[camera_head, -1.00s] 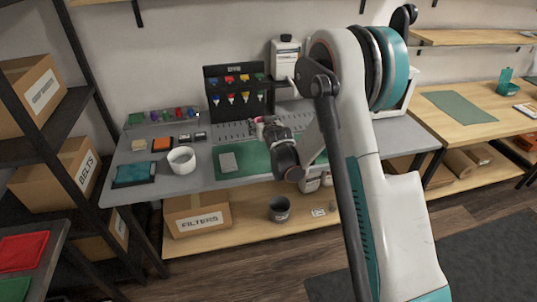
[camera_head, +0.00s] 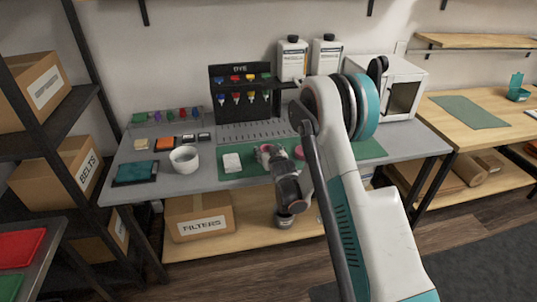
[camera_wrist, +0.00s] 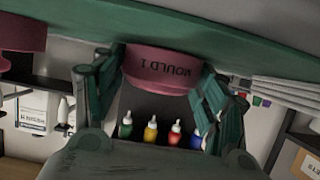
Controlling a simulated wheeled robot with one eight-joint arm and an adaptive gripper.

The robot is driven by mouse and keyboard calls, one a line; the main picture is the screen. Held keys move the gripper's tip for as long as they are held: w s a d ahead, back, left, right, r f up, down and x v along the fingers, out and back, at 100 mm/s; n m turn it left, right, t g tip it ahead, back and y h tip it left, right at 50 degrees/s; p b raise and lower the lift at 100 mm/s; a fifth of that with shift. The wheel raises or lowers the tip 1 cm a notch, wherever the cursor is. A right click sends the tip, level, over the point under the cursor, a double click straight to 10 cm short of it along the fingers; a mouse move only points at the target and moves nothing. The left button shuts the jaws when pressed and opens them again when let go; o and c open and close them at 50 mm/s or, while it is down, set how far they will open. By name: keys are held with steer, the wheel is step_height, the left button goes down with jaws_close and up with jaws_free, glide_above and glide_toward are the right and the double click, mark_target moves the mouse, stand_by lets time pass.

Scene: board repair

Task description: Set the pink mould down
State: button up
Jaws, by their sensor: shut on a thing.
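In the head view my gripper (camera_head: 270,155) is low over the green mat (camera_head: 373,149), and the held mould (camera_head: 264,148) shows only in part. In the wrist view the mould's base meets the mat (camera_wrist: 200,32); I cannot tell whether it rests there or hangs just above. A second pink piece (camera_wrist: 22,34) stands on the mat, apart from my gripper; it shows in the head view (camera_head: 299,152) to the right.
A white pot (camera_head: 184,160) and a pale block (camera_head: 232,163) are left of my gripper. Behind stands the black dye rack (camera_head: 240,98) with several bottles. White bottles (camera_head: 292,62) and a white cabinet (camera_head: 401,90) are at the back. My arm covers part of the bench.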

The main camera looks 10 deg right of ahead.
steer(key=o, duration=1.1)
